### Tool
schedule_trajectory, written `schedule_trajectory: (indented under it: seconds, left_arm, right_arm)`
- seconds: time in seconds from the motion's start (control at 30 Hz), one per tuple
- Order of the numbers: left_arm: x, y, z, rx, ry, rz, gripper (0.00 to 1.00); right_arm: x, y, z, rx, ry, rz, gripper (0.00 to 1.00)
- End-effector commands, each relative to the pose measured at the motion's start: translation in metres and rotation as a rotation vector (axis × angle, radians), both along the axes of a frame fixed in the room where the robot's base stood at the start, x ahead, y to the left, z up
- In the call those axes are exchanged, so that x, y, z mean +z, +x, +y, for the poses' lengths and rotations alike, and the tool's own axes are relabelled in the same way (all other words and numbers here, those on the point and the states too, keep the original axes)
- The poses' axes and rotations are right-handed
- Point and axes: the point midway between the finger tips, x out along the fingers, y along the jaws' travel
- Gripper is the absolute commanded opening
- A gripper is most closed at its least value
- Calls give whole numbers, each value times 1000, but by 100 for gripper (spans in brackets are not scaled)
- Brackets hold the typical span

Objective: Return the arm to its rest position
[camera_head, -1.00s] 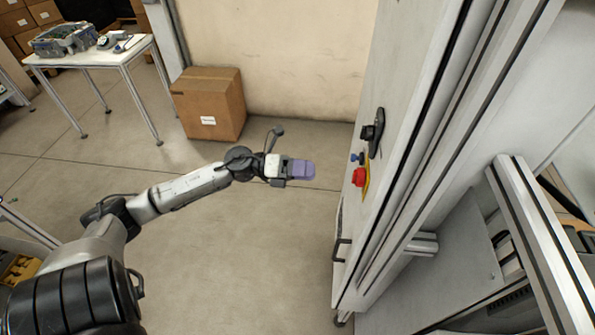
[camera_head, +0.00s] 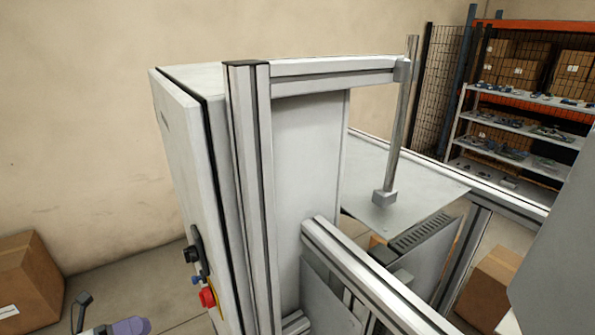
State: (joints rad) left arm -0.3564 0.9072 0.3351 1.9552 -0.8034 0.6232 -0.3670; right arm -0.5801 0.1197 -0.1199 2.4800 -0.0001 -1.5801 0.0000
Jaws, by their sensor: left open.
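My left gripper (camera_head: 131,326), with its purple fingers, shows at the bottom left edge of the head view. Only its tip and a bit of the dark wrist are in the frame; the rest of the left arm is cut off below. It is open, and I see nothing in it. It is left of the grey cabinet (camera_head: 188,165) and apart from it in the picture. My right gripper is out of the frame.
A cardboard box (camera_head: 28,280) is at the left. Shelves (camera_head: 520,110) with boxes stand at the back right.

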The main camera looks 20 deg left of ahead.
Motion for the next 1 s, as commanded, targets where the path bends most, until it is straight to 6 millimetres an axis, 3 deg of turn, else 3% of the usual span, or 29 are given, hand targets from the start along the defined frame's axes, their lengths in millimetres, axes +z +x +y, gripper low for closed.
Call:
schedule_trajectory:
  seconds: [0.17, 0.43, 0.67, 0.83, 1.0]
  left_arm:
    - [3, 7, 8, 65, -45, 17, 76]
    - [25, 35, 73, 509, -313, -3, 76]
    - [31, 31, 118, 893, -630, 17, 76]
    - [-3, 8, 126, 1171, -873, 123, 76]
    - [-72, -37, 98, 1465, -1091, 355, 76]
  right_arm:
    - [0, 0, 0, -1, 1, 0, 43]
    - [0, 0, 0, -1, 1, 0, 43]
    - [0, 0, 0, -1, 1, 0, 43]
    - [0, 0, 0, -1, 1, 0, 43]
    - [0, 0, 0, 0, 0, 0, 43]
